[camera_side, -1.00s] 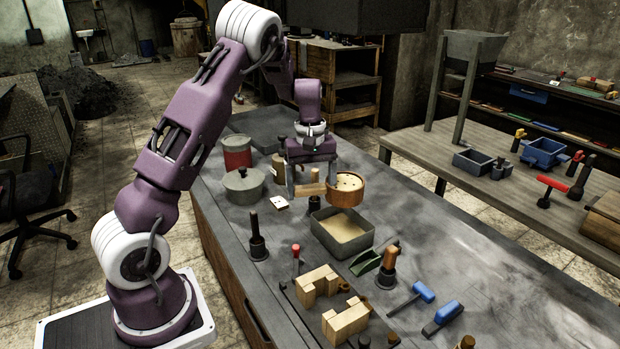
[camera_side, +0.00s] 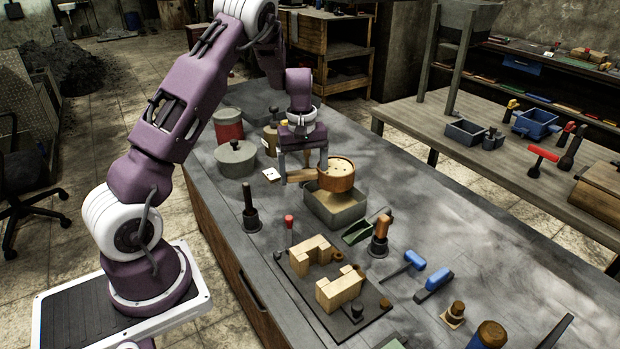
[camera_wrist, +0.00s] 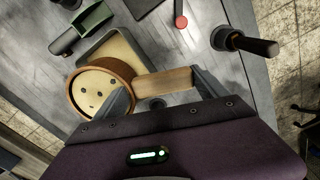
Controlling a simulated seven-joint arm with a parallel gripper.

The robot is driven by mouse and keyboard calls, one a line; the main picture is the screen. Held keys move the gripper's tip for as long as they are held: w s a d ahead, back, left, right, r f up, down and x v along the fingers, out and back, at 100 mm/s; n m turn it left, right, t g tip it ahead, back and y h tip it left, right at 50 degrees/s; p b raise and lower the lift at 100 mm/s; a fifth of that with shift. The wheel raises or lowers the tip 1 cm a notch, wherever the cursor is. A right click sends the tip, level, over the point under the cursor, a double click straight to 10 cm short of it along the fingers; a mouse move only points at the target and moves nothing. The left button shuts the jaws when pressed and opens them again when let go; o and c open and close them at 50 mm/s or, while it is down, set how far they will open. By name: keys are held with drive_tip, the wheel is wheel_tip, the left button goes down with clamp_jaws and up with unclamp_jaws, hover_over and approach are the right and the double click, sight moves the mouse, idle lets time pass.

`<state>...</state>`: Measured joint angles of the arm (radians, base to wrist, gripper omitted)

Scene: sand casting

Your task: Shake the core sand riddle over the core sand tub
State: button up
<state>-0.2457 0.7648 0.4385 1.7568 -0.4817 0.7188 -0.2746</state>
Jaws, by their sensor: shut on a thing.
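The core sand riddle (camera_side: 336,172) is a round wooden sieve with pale sand and several dark spots inside. My gripper (camera_side: 303,166) is shut on its wooden handle, which also shows in the wrist view (camera_wrist: 163,82) between the fingers. The riddle is held roughly level above the core sand tub (camera_side: 337,218), a grey rectangular box. In the wrist view, the riddle (camera_wrist: 97,92) covers part of the tub, and pale sand shows in the tub (camera_wrist: 118,54) beside it. The exact height above the rim is hard to judge.
Wooden core box halves (camera_side: 312,256) lie in front. A lidded pot (camera_side: 236,158) stands behind left.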

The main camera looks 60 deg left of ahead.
drive_tip(key=shift+d, duration=0.1)
drive_tip(key=a, duration=0.1)
drive_tip(key=w+a, duration=0.1)
drive_tip(key=a, duration=0.1)
drive_tip(key=shift+w+a, duration=0.1)
idle(3.8)
wheel_tip(320, 180, up, 5)
drive_tip(key=shift+r, duration=0.1)
idle(0.4)
idle(0.4)
